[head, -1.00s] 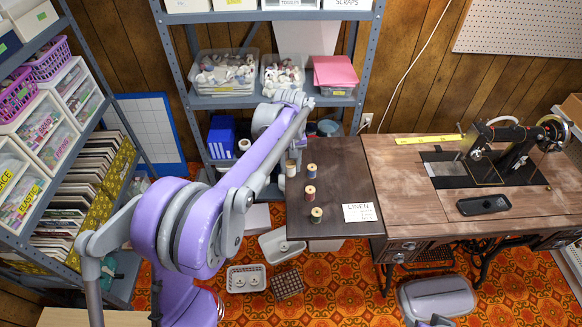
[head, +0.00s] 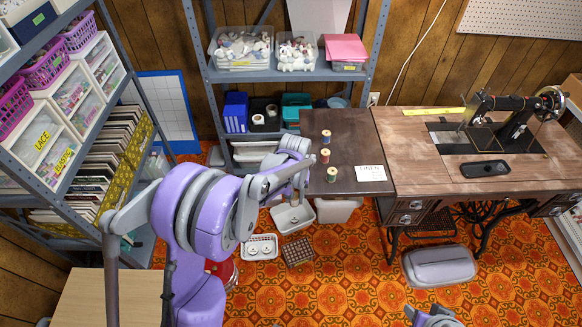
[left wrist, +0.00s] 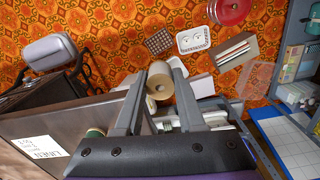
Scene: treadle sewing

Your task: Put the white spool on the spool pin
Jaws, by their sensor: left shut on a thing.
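My left gripper (left wrist: 157,84) is shut on a pale cream spool (left wrist: 162,70), held between the fingertips in the left wrist view. In the head view that gripper (head: 296,192) is beside the left front of the dark table leaf (head: 350,150), and the spool is hidden behind my arm. The sewing machine (head: 512,115) stands on the table at the right, well away from the gripper. Its spool pin is too small to tell. My right gripper is not in view; only a bit of my right arm shows at the bottom edge.
Yellow (head: 326,136), red (head: 325,156) and green (head: 331,174) spools stand on the leaf near a LINEN card (head: 371,173). A black tray (head: 485,170) lies before the machine. Bins (head: 292,216) are on the floor below. Shelves stand behind and left.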

